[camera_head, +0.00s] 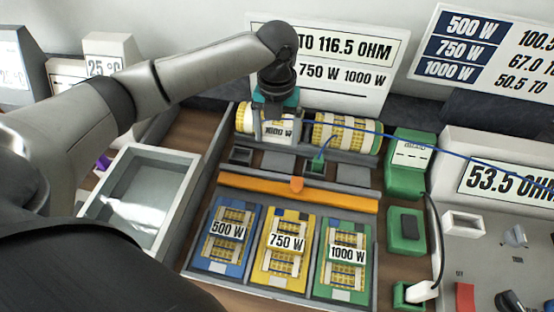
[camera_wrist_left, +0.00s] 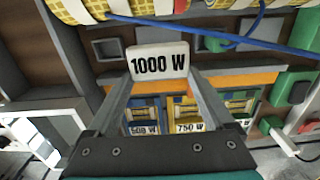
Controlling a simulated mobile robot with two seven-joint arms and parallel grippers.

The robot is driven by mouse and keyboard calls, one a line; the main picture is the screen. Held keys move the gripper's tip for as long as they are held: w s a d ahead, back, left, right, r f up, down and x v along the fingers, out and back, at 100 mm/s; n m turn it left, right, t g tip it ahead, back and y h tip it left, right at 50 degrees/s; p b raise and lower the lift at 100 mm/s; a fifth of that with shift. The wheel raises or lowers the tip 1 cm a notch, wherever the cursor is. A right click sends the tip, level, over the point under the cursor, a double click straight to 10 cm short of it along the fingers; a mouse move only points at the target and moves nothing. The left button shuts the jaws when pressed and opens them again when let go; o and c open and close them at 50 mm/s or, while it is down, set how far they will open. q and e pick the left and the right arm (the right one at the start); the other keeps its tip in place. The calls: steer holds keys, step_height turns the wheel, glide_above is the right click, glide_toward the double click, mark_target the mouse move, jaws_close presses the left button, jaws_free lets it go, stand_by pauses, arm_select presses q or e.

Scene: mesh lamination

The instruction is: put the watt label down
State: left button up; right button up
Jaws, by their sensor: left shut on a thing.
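A white watt label reading 1000 W (camera_wrist_left: 158,62) is held between the two fingertips of my left gripper (camera_wrist_left: 160,78) in the left wrist view. In the head view my left gripper (camera_head: 274,112) is over the left end of the yellow-and-white roll (camera_head: 245,118), and the held label (camera_head: 279,131) shows in front of the roll. I cannot tell whether label and roll touch. Three more labels lie in the front bays: 500 W on blue (camera_head: 227,231), 750 W on yellow (camera_head: 286,243) and 1000 W on green (camera_head: 347,253). My right gripper is out of view.
An orange bar (camera_head: 334,196) lies between the rolls and the bays. A second roll (camera_head: 340,133) is to the right, with a blue cable (camera_head: 410,141) across it. Green boxes (camera_head: 404,231) stand right of the bays. An open grey tray (camera_head: 150,185) is on the left.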

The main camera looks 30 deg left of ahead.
mark_target(277, 167)
arm_select(q)
step_height(277, 167, down, 9)
steer(key=shift+f+b, duration=0.2)
steer(key=shift+b, duration=0.5)
steer(key=o, duration=1.1)
steer(key=shift+f, duration=0.15)
step_height(277, 167, up, 12)
steer(key=shift+r+p, duration=0.2)
steer(key=shift+p, duration=0.85)
